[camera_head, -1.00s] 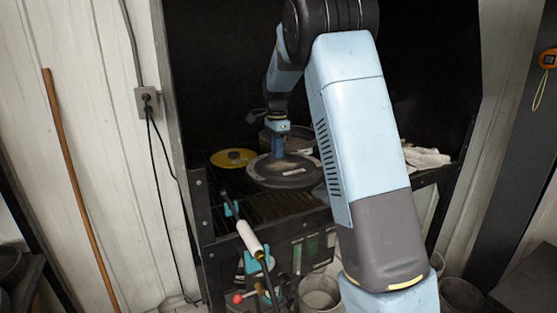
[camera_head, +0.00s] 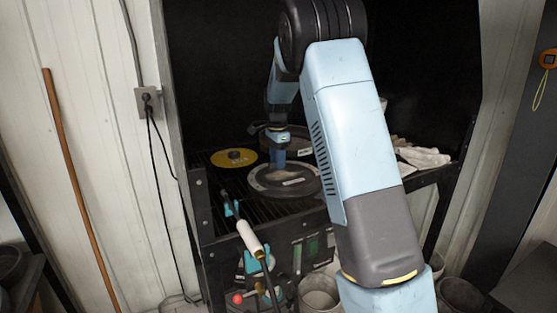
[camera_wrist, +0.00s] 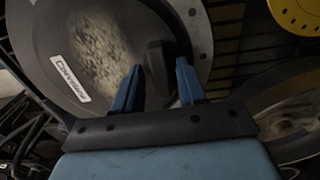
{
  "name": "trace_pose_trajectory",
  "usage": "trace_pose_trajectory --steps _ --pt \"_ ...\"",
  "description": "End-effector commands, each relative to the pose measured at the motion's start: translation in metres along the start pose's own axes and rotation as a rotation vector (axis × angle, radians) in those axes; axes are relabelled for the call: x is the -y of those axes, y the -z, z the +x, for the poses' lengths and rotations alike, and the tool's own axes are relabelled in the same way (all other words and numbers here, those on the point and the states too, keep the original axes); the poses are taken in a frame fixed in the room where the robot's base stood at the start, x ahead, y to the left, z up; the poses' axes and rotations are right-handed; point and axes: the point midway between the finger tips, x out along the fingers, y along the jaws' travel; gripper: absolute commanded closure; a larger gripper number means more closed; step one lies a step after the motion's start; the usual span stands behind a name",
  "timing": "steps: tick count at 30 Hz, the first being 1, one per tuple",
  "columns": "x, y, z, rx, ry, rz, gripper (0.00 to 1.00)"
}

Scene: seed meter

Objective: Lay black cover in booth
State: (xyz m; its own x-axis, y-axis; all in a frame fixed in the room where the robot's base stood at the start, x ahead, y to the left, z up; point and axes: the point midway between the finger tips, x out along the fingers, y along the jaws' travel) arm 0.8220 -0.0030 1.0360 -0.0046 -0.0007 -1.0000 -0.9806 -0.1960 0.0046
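My gripper (camera_head: 279,160) is over the cover in the head view. In the wrist view my gripper (camera_wrist: 160,68) has its two blue fingers on either side of the knob, with a visible gap on each side. My arm hides the cover's right surroundings.
A yellow disc (camera_head: 234,158) lies left behind the cover. Another grey round plate (camera_head: 298,140) lies behind it. Pale gloves (camera_head: 423,157) lie on the right ledge. A white-handled torch (camera_head: 249,237) leans at the booth's front. A bucket (camera_head: 318,292) stands below.

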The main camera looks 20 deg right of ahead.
Motion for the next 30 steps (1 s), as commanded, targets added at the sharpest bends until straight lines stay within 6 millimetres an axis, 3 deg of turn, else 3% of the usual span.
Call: trace_pose_trajectory --steps 8,13,24,30 --pt "0.0 0.0 -0.001 0.0 0.001 0.0 0.56" --pt "0.0 0.0 -0.013 0.0 0.002 0.0 0.56" --pt "0.001 0.0 -0.081 -0.001 0.003 -0.001 0.56" --pt "0.0 0.0 -0.108 0.0 0.001 0.0 0.56"
